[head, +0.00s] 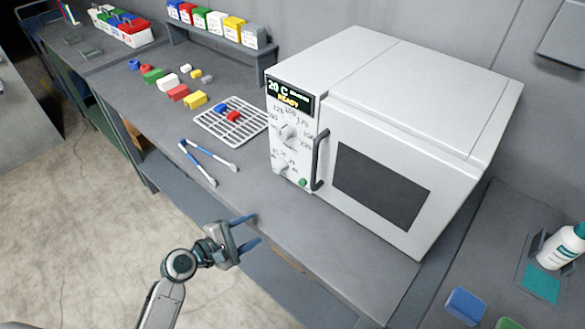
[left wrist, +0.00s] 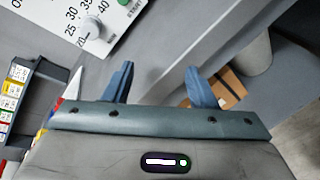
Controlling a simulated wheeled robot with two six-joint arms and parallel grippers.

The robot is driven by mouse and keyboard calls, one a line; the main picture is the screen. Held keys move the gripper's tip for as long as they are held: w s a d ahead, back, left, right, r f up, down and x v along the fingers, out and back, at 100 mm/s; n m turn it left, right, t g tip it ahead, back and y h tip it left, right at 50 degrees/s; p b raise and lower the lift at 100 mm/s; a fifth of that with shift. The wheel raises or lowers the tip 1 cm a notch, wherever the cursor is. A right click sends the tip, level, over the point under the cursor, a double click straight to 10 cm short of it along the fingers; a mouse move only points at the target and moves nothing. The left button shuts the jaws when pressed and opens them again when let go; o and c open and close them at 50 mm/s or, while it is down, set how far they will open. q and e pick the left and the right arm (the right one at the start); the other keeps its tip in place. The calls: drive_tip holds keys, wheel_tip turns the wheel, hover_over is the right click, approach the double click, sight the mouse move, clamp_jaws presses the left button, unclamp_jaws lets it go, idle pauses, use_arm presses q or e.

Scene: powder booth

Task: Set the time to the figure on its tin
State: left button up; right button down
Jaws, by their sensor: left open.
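The white oven (head: 400,110) stands on the bench with its door shut. Its display (head: 289,95) reads "20 C" and "READY". The upper dial (head: 288,132) has temperature figures around it. The lower dial (head: 281,166) has smaller figures; in the left wrist view this dial (left wrist: 92,28) sits by 25, 30, 35 and 40. A green button (head: 302,182) is beside it. Several coloured tins (head: 217,22) stand on a shelf, their figures too small to read. My left gripper (head: 254,231) is open and empty, in front of the bench edge, apart from the dials.
A dark vertical door handle (head: 320,160) stands out right of the dials. A wire rack (head: 232,126) with small blue and red pieces and blue-handled tongs (head: 208,163) lie left of the oven. Coloured blocks (head: 178,92) lie farther back. A bottle (head: 562,246) stands at the right.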

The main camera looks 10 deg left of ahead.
use_arm(q)
wheel_tip(320, 180, up, 3)
drive_tip(key=d+h, duration=0.1)
drive_tip(key=d, duration=0.1)
drive_tip(key=n+t, duration=0.4)
drive_tip(key=n, duration=0.6)
approach(276, 170)
drive_tip(key=shift+s+a+r+y, duration=0.1)
drive_tip(key=shift+s+a+y, duration=0.1)
drive_tip(key=shift+s, duration=0.25)
drive_tip(key=shift+s+a+r+y, duration=0.1)
drive_tip(key=shift+s+a, duration=0.15)
drive_tip(key=shift+s, duration=0.25)
drive_tip(key=shift+w+d, duration=0.1)
drive_tip(key=shift+w, duration=0.15)
drive_tip(key=p+x, duration=0.3)
drive_tip(key=x, duration=0.7)
drive_tip(key=shift+w+f, duration=0.1)
use_arm(e)
drive_tip(key=r, duration=0.1)
drive_tip(key=d+r, duration=0.1)
drive_tip(key=r, duration=0.1)
drive_tip(key=shift+r, duration=0.25)
use_arm(q)
drive_tip(key=c, duration=1)
use_arm(e)
drive_tip(key=shift+f, duration=0.1)
